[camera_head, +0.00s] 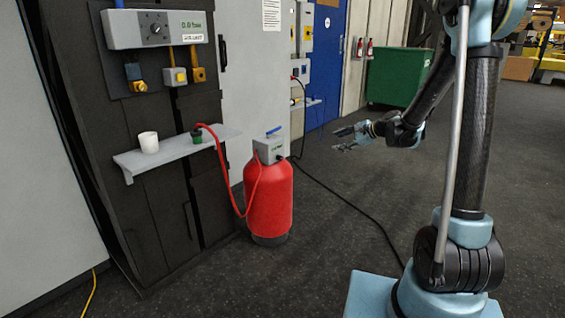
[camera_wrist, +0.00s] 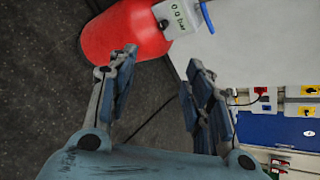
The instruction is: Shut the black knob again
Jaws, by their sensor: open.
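A round black knob (camera_head: 155,30) sits on the grey display box (camera_head: 116,29) at the upper left of the head view. A small dark knob-like part (camera_head: 279,158) also shows on the grey gauge box (camera_head: 268,147) on top of the red cylinder (camera_head: 268,200); it shows in the wrist view too (camera_wrist: 163,24). I cannot tell which of them the task names. The gauge box reads about 0.0 bar in the wrist view. My gripper (camera_head: 345,138) is open and empty, in the air to the right of the cylinder. Its fingers (camera_wrist: 162,68) are spread in the wrist view.
A wall shelf (camera_head: 190,147) holds a white cup (camera_head: 148,142) and a green-capped item (camera_head: 196,137). A red hose (camera_head: 236,195) runs from the shelf to the cylinder. A black cable crosses the floor. A green bin (camera_head: 400,76) stands behind. The floor near my gripper is otherwise clear.

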